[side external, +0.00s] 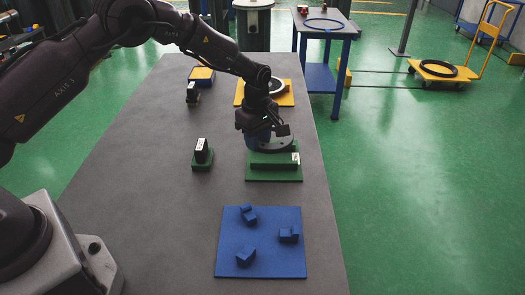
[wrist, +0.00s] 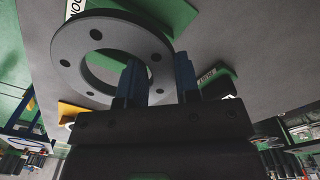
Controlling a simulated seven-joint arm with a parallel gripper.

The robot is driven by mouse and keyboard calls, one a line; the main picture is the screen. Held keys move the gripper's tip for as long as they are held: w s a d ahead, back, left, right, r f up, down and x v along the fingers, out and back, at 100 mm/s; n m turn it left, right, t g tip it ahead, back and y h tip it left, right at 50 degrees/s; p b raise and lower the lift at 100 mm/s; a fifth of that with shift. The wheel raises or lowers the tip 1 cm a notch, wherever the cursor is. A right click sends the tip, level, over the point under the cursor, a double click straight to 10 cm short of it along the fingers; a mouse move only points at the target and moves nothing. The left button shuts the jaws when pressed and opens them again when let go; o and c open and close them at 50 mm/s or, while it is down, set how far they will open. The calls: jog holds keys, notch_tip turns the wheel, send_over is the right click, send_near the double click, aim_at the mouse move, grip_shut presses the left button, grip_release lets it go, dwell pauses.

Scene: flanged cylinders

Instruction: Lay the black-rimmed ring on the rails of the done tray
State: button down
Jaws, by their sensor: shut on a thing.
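My gripper (side external: 266,134) is shut on a flat grey ring (side external: 278,146) above the green tray (side external: 275,178). In the wrist view the ring (wrist: 68,40) shows dark bolt holes and a wide centre opening. The fingers (wrist: 158,78) pinch its wall, one finger inside the opening and one outside. The green tray has raised green rails (side external: 272,160) and a white label. The ring is level, at or just over the rails; I cannot tell whether it touches them.
A blue plate (side external: 230,258) with several blue blocks is at the front. A yellow tray (side external: 288,99) behind the gripper carries another ring (side external: 278,87). A small black sign on a green base (side external: 202,155) stands left of the green tray. The table's left part is clear.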

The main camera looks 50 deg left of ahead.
jog(key=shift+w+f, duration=0.95)
jog(key=shift+f, duration=1.45)
jog(key=shift+f, duration=0.15)
jog(key=c, duration=0.8)
grip_release()
jog(key=shift+f, duration=0.1)
